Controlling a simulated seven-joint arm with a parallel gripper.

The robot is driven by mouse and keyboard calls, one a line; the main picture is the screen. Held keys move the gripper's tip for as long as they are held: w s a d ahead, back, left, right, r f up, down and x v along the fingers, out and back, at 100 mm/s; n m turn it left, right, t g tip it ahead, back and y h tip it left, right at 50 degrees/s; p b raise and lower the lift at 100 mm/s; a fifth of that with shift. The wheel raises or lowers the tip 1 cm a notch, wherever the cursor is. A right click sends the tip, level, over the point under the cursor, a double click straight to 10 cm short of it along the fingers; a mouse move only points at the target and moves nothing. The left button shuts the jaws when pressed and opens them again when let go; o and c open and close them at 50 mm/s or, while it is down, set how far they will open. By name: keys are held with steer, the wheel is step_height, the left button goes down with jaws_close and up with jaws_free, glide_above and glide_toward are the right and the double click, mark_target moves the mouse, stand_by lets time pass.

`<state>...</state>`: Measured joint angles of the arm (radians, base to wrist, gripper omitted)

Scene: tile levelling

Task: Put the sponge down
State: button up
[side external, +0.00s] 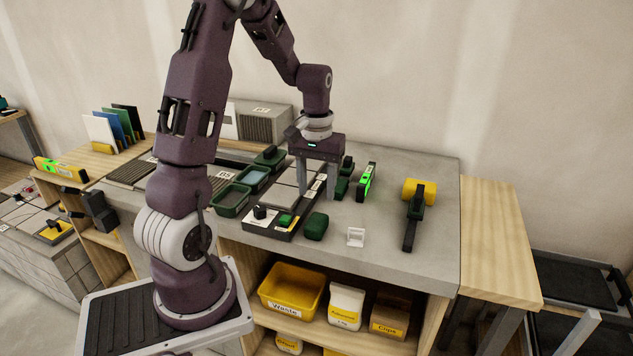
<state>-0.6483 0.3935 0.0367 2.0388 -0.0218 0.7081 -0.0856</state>
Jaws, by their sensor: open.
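My gripper (317,191) is open, its fingers pointing down over the grey worktop (400,257), near the tiles at the middle. No sponge can be made out for certain. A dark green rounded block (316,226) lies on the worktop just in front of the fingers, apart from them, and may be the sponge. Nothing clear shows held between the fingers. Whether the fingertips touch the surface cannot be told.
Green trays (232,201) stand left of the gripper. Dark green tools (342,187) and a green-lit level (367,181) stand close right. A yellow-headed mallet (418,191) and white frame (356,236) lie farther right. The worktop's right front is mostly clear.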

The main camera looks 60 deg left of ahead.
steer(key=s+d+r+m+t, duration=0.2)
steer(key=s+d+r+m, duration=0.15)
steer(key=d+r, duration=0.8)
steer(key=s+d+r+m+t, duration=0.2)
steer(key=s+d+m, duration=0.3)
steer(key=s+d, duration=0.5)
steer(key=shift+s+d+r+t, duration=0.25)
steer(key=shift+s+r+t, duration=0.15)
steer(key=shift+t, duration=0.4)
